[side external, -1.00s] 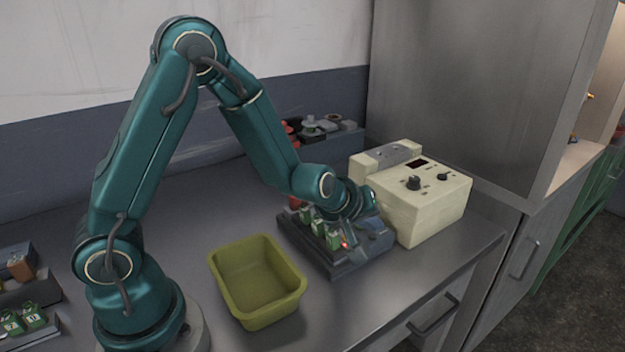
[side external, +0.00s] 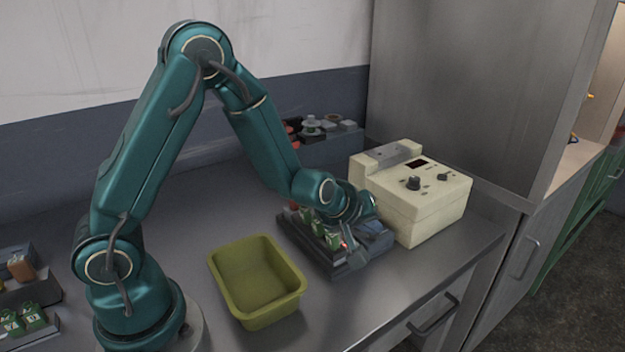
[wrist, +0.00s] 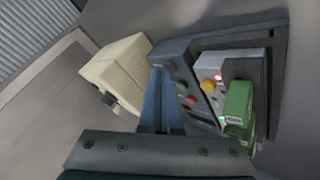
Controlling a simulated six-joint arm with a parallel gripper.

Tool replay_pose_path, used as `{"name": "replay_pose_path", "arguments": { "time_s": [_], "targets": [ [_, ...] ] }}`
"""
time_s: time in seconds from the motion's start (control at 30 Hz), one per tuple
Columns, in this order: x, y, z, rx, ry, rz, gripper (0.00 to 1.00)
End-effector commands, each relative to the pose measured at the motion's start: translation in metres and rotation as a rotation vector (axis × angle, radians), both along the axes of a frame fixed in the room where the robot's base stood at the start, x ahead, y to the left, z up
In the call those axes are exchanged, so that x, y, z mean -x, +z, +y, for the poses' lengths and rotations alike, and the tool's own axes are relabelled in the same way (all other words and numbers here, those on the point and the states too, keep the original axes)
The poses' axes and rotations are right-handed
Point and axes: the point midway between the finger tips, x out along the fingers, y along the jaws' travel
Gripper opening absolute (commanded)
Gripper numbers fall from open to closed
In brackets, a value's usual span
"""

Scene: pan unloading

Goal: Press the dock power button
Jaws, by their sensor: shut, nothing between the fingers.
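The dock (side external: 345,268) is a dark grey unit on the metal bench, holding several green modules (side external: 318,232). A small red light shows on it near my fingers. In the wrist view, the dock's dark panel (wrist: 173,50) carries small coloured buttons (wrist: 190,100), one reddish, beside a yellow round knob (wrist: 207,86) and a green module (wrist: 237,101). My gripper (side external: 350,232) is shut and empty, pointing down at the dock's panel end. In the wrist view, the closed fingers (wrist: 160,75) overlap the panel's edge. I cannot tell whether they touch it, or which button is the power button.
A cream box (side external: 432,212) with knobs and a dark display stands right behind the dock. An empty olive bin (side external: 225,284) is left of the dock. A rack of small parts (side external: 335,150) is at the back wall. Bench front is clear.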

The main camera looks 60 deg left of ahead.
Motion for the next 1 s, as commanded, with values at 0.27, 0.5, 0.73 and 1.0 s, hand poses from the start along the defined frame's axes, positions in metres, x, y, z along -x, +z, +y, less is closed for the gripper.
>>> {"name": "replay_pose_path", "arguments": {
  "time_s": [0.27,0.5,0.73,1.0],
  "targets": [
    [0.000,-0.002,0.000,0.000,-0.001,-0.001,0.00],
    [0.000,0.003,0.000,0.000,0.001,-0.002,0.00],
    [0.000,0.015,0.000,0.000,0.001,-0.003,0.00],
    [0.000,0.016,0.000,0.000,0.000,0.000,0.00]
  ]
}}
